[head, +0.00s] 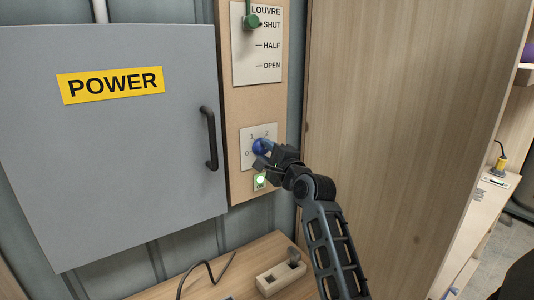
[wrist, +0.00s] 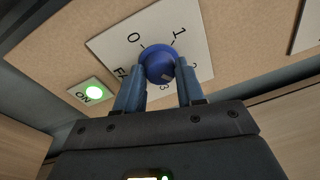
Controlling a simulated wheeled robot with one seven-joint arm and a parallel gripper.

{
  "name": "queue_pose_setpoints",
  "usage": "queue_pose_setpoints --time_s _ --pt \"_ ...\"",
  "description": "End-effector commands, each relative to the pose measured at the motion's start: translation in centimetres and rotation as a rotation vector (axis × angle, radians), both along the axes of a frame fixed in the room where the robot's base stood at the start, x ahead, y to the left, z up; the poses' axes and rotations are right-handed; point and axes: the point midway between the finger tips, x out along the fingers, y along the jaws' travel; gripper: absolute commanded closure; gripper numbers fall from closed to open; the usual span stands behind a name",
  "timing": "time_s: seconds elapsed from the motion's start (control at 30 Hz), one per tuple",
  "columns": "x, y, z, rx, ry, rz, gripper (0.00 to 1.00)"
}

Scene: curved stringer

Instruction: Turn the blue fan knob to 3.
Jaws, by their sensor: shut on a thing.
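The blue fan knob (head: 259,147) sits on a white dial plate (head: 247,163) on the wooden panel, and it shows closer in the wrist view (wrist: 157,60). The wrist view shows the marks 0, 1 and 3 around it, with 2 partly hidden by a finger. My gripper (wrist: 159,78) has one finger on each side of the knob and is shut on it; it also shows in the head view (head: 267,155). A small pale mark shows on the knob's face, but I cannot tell which number the knob points to.
A green lit ON lamp (head: 260,181) is just below the dial. The louvre plate (head: 257,55) with a green knob (head: 251,21) is above. A grey POWER cabinet door (head: 110,150) with a black handle (head: 209,138) is at left. A wooden wall (head: 400,130) stands at right.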

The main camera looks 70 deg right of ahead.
Motion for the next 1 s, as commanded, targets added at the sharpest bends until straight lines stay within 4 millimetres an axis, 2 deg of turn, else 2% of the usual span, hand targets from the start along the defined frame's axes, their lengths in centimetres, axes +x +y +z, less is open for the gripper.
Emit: queue_pose_setpoints --time_s 0.6,1.0 --pt "-0.02 -0.08 0.25 0.492 -0.299 0.000 0.92" --pt "-0.09 -0.16 0.29 0.699 -0.424 -0.001 0.92"
